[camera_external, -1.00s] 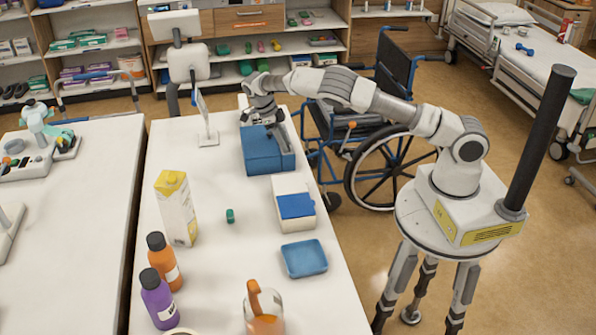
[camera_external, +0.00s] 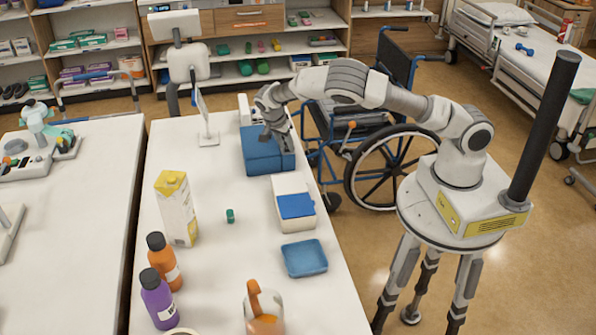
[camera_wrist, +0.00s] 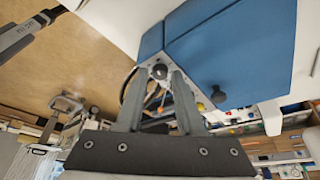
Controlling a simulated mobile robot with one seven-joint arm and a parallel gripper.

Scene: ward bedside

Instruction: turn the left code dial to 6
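A blue box (camera_external: 262,158) stands on the white table, toward its far end. In the wrist view the box (camera_wrist: 235,45) fills the upper right, with a seam across it. A dark round dial (camera_wrist: 159,71) sits at its left end, and a second dark dial (camera_wrist: 218,95) is farther right. Which one is the left code dial I cannot tell, and no digits are readable. My gripper (camera_wrist: 160,80) has its fingers apart, one on each side of the first dial. Contact with it is not clear. In the external view my gripper (camera_external: 285,142) is at the box's right part.
A white container with a blue part (camera_external: 295,205), a blue tray (camera_external: 304,258), a carton (camera_external: 178,208), bottles (camera_external: 158,298) and a small green item (camera_external: 230,215) stand nearer on the table. A wheelchair (camera_external: 390,165) is right of the table. A monitor stand (camera_external: 207,130) is left of the box.

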